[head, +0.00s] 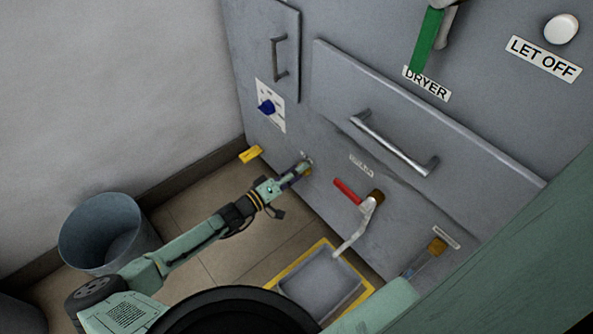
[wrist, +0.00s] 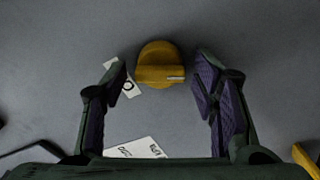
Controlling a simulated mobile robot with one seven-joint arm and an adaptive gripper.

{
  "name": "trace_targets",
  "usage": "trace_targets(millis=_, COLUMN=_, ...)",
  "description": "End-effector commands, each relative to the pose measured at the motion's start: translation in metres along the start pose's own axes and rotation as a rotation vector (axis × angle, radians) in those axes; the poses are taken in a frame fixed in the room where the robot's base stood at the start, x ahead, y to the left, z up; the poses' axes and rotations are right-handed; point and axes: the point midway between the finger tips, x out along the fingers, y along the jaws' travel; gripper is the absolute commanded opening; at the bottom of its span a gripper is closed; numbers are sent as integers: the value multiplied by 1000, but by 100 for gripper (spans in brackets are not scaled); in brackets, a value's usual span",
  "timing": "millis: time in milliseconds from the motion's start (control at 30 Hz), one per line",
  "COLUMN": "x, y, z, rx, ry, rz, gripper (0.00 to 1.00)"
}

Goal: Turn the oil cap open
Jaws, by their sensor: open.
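A round yellow cap (wrist: 160,66) with a raised grip bar sits on the grey panel, in the upper middle of the wrist view. A small light mark shows at the right end of its bar. My gripper (wrist: 160,80) is open, with one purple-padded finger on each side of the cap and a gap on both sides. The cap is not held. In the head view my gripper (head: 302,165) is at the lower panel face, and it mostly hides the cap there.
A red-handled tap (head: 349,192) with a spout stands right of my gripper, above a yellow-edged tray (head: 277,283). A blue knob (head: 267,107) and a grey bucket (head: 105,232) are left. A drawer handle (head: 393,144) protrudes above.

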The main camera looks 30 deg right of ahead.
Motion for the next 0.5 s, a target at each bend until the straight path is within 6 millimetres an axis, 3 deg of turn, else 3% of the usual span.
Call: trace_targets(millis=500, x=0, y=0, z=0, rx=1, ry=0, rz=0, gripper=21)
